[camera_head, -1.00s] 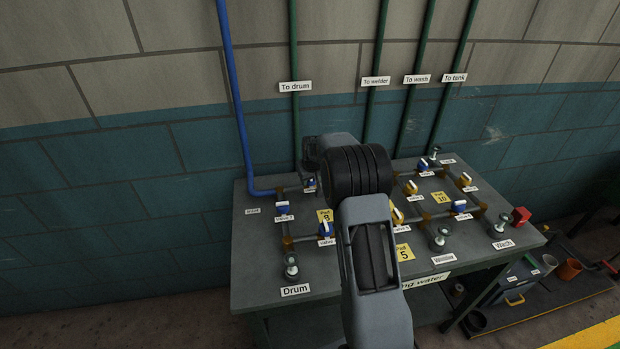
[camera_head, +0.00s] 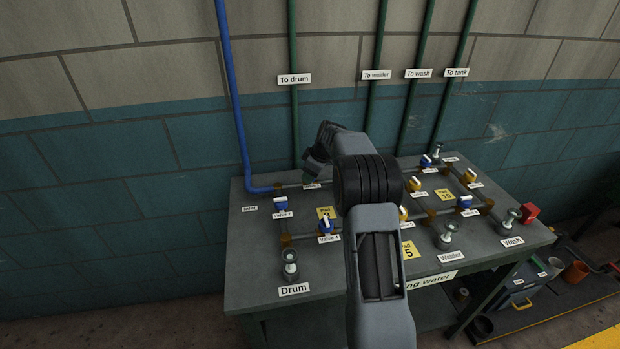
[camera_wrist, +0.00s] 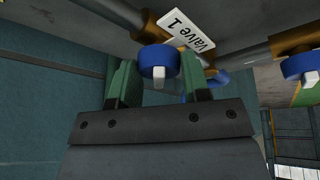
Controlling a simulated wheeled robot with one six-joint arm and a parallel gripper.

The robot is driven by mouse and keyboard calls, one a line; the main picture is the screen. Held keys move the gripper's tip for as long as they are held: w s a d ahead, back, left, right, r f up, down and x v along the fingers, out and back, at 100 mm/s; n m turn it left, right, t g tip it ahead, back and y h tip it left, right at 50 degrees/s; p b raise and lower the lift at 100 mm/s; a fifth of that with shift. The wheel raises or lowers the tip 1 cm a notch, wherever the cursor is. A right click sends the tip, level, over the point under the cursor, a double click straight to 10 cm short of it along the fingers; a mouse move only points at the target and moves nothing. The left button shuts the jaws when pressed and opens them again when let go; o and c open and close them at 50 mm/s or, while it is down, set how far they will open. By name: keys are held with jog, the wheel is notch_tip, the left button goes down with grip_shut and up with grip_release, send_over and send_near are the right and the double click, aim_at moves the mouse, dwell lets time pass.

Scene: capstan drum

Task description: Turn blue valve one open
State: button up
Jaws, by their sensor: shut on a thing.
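Blue valve one (camera_wrist: 155,57), a round blue knob with a white handle bar, shows in the wrist view beside the "Valve 1" label (camera_wrist: 188,30). My gripper (camera_wrist: 160,84), with two green fingers, is shut on valve one, one finger on each side of the knob. In the head view, my gripper (camera_head: 313,168) reaches down at the back of the bench, over the valve one label (camera_head: 312,186). The valve itself is hidden there by my gripper.
The grey bench (camera_head: 260,260) carries pipes with other blue valves (camera_head: 325,227), yellow valves (camera_head: 414,184) and upright taps (camera_head: 290,263). A blue pipe (camera_head: 235,100) and several green pipes run up the wall behind. A red block (camera_head: 529,213) sits at the bench's right end.

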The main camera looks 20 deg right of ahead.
jog(key=n, duration=0.2)
jog(key=n+g+y, duration=0.1)
jog(key=n, duration=0.1)
jog(key=shift+w+d+n, duration=0.1)
jog(key=shift+d+n, duration=0.1)
jog(key=shift+n, duration=0.1)
jog(key=shift+w+n+g+y+p, duration=0.15)
jog(key=shift+n+g+p, duration=0.3)
jog(key=shift+n+p, duration=0.5)
jog(key=shift+s+n+g+y+p, duration=0.1)
jog(key=shift+n+g+y+p, duration=0.3)
jog(key=shift+n, duration=0.85)
jog(key=shift+w+n, duration=0.1)
jog(key=shift+n, duration=0.2)
jog(key=o, duration=0.9)
jog(key=shift+r, duration=0.1)
jog(key=p+v, duration=0.4)
jog(key=v, duration=0.9)
jog(key=shift+r, duration=0.3)
jog(key=shift+w, duration=0.1)
